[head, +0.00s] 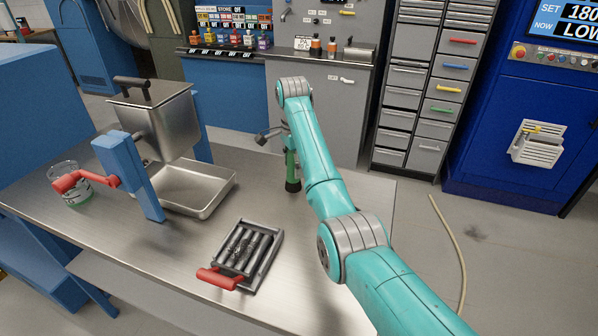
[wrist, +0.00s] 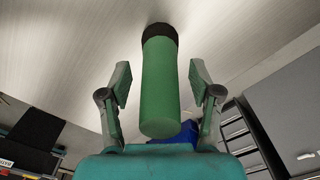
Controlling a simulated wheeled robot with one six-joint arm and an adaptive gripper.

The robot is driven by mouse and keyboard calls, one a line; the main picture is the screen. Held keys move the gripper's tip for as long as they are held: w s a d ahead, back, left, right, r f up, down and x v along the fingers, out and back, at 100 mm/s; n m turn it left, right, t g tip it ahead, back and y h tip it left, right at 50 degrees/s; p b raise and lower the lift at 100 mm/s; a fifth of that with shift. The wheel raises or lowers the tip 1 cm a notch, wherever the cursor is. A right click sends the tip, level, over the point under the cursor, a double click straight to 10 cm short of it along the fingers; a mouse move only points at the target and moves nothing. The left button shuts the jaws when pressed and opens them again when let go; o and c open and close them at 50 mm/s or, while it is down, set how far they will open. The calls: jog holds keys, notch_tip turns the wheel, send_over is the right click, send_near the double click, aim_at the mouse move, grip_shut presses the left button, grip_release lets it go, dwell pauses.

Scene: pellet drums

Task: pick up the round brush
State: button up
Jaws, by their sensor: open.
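The round brush stands upright on the steel table near its back edge, its green handle (head: 291,166) above a dark lower end. In the wrist view the green handle (wrist: 160,88) points toward the camera, with the dark end against the table. My gripper (wrist: 160,80) is open, with one finger on each side of the handle. A gap shows between the handle and each finger. In the head view my arm hides most of the gripper and part of the brush.
The steel table (head: 130,243) carries a magnet-like grate with a red handle (head: 219,278), a shallow metal tray (head: 222,187), a steel hopper (head: 160,125) on a blue stand and a glass beaker (head: 76,193). Drawer cabinets (head: 407,77) stand behind. The table's front right is clear.

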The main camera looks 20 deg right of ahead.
jog(key=shift+a+f, duration=0.1)
jog(key=shift+f, duration=0.4)
grip_shut()
jog(key=shift+r, duration=0.1)
